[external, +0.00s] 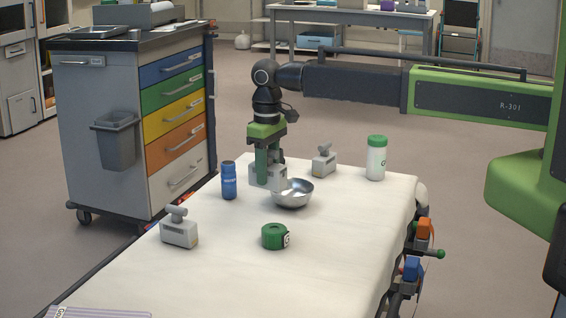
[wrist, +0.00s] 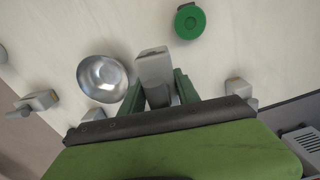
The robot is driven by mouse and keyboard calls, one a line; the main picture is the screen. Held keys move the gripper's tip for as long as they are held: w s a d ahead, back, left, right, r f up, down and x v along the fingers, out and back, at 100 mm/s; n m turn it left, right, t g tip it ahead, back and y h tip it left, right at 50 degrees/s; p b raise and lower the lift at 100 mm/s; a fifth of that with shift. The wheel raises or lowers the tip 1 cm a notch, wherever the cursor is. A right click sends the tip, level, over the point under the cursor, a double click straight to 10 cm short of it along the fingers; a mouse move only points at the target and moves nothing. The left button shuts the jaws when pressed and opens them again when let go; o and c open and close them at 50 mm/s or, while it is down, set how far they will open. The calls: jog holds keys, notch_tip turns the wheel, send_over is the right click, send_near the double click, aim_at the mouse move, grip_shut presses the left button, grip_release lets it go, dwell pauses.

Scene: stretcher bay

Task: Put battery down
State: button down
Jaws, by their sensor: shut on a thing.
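My gripper (external: 265,168) points down and is shut on a grey battery (external: 278,180). The battery is over the stretcher's white sheet (external: 330,245), and I cannot tell whether it touches the sheet. In the wrist view the battery (wrist: 152,68) sits between the green fingers. A steel bowl (external: 293,196) is close beside it, to the right in the external view. The bowl (wrist: 103,72) is left of the battery in the wrist view. Two similar grey blocks with handles stand on the sheet, one at front left (external: 179,232) and one behind the bowl (external: 323,161).
A blue bottle (external: 229,182) stands left of my gripper. A green tape roll (external: 274,237) lies in front. A white bottle with a green cap (external: 376,160) stands at the back right. A drawer cart (external: 130,120) is beyond the stretcher's left side. The sheet's right front is clear.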

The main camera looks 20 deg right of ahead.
jog(key=s+a+n, duration=0.2)
jog(key=s+a, duration=0.6)
jog(key=s+a+f+b, duration=0.1)
jog(key=a+f+b, duration=0.1)
jog(key=a, duration=0.1)
jog(key=s+a+f+b, duration=0.2)
jog(key=a, duration=0.1)
jog(key=s+a+f+b, duration=0.2)
jog(key=a, duration=0.1)
jog(key=shift+s+f+b, duration=0.1)
jog(key=shift+f+b, duration=0.15)
jog(key=shift+b, duration=0.1)
jog(key=shift+s+a+f, duration=0.1)
jog(key=shift+s+a, duration=0.15)
jog(key=shift+a, duration=0.15)
notch_tip(320, 180, down, 4)
jog(key=b, duration=0.4)
jog(key=shift+f, duration=0.2)
jog(key=shift+r, duration=0.25)
jog(key=shift+f, duration=0.2)
jog(key=c, duration=0.9)
grip_release()
